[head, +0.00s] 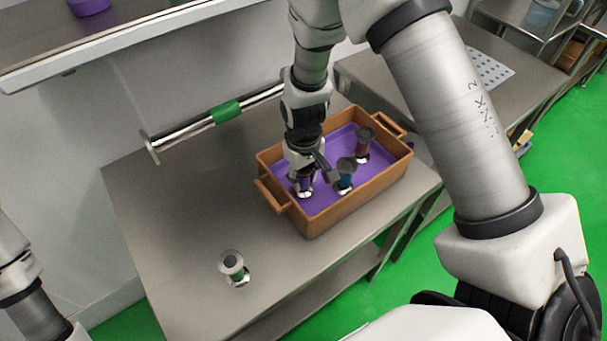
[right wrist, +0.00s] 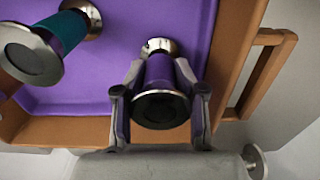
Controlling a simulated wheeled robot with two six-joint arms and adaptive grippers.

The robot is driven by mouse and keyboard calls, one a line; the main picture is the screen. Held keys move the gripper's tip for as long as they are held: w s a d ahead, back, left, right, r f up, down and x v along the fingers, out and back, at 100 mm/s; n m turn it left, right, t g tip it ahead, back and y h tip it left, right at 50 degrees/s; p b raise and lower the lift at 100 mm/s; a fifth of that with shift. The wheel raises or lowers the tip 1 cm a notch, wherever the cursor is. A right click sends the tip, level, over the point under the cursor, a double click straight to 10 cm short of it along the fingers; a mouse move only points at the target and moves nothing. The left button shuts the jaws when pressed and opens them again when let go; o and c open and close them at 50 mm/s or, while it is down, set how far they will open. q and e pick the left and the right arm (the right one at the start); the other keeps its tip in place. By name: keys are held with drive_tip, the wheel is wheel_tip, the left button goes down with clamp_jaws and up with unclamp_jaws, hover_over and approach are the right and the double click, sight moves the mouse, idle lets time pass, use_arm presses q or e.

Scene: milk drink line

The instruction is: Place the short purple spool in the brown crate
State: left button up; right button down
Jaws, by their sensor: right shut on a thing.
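The short purple spool (right wrist: 160,72), with shiny metal and dark end discs, is between the fingers of my right gripper (right wrist: 159,97). My right gripper (head: 306,176) is shut on it inside the brown crate (head: 343,212), at its left end. In the head view the purple spool (head: 302,187) is partly hidden by the gripper. Its lower disc is at or close to the crate's purple floor; I cannot tell if it touches. The crate's rim (right wrist: 228,62) and handle show in the right wrist view. My left gripper is out of view.
A teal spool (head: 345,178) and a reddish-brown spool (head: 364,146) stand in the crate, right of the gripper. A spool with a grey top (head: 232,266) stands on the steel table (head: 185,220) at front left. A metal rail with a green band (head: 226,112) runs behind.

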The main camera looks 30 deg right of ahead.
drive_tip(key=c, duration=0.7)
unclamp_jaws()
drive_tip(key=shift+s+r, duration=0.1)
wheel_tip(320, 180, up, 13)
drive_tip(key=shift+r+b, duration=0.1)
drive_tip(key=shift+b, duration=0.55)
